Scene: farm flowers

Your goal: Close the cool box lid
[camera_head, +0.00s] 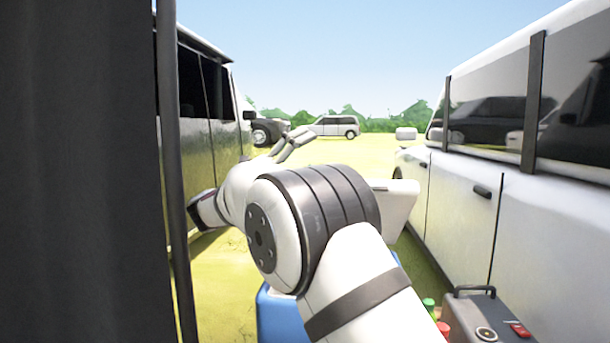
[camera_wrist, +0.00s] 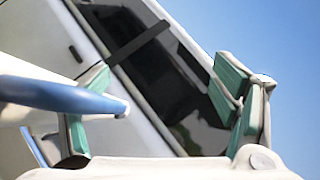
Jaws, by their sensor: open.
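The cool box (camera_head: 280,316) has a blue body, low in the head view and largely hidden behind my arm. Its pale lid (camera_head: 400,207) stands raised to the right of my arm, partly hidden by it. My gripper (camera_head: 298,139) is open, up and to the left of the lid in the head view. In the wrist view my gripper (camera_wrist: 170,98) shows its green-padded fingers wide apart. A white and blue edge (camera_wrist: 65,94), probably the lid, enters from the left and overlaps the left finger. I cannot tell whether they touch.
A white van (camera_head: 455,205) stands close on the right and another vehicle (camera_head: 200,115) on the left. A grey case (camera_head: 485,318) with a handle is at the lower right, beside small red and green items (camera_head: 436,318). A dark panel (camera_head: 80,170) fills the left side. Open grass lies ahead.

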